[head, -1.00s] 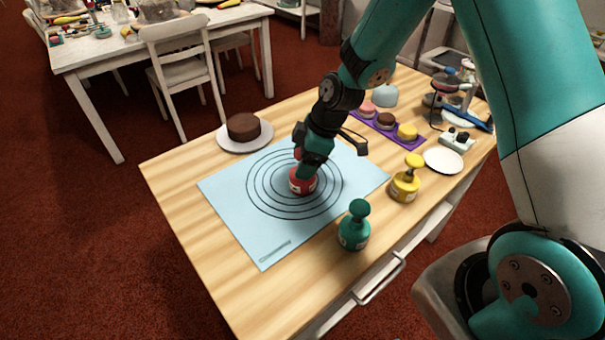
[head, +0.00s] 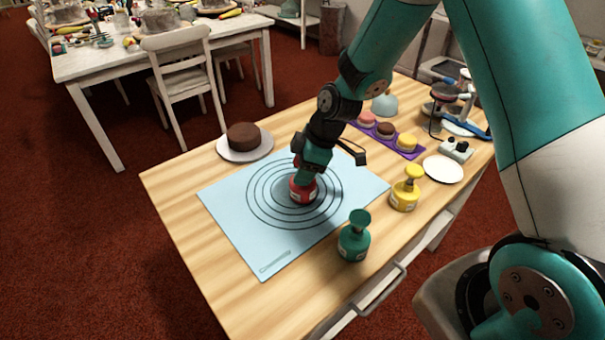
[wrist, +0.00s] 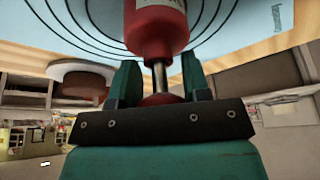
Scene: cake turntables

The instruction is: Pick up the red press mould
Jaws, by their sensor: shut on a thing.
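The red press mould (head: 302,190) stands upright over the rings near the middle of the light blue mat (head: 235,225). My gripper (head: 305,174) comes down on it from above and hides its upper part. In the wrist view my gripper (wrist: 160,82) has its two fingers on either side of the mould's stem and red knob, shut on it. The mould's red body (wrist: 156,28) and metal stem show there. I cannot tell whether its base touches the mat.
A green press mould (head: 354,238) and a yellow one (head: 406,190) stand to the right. A chocolate cake (head: 243,136) sits on a white plate at the back left. A purple tray (head: 408,154) with small cakes and a white plate (head: 443,169) lie farther right.

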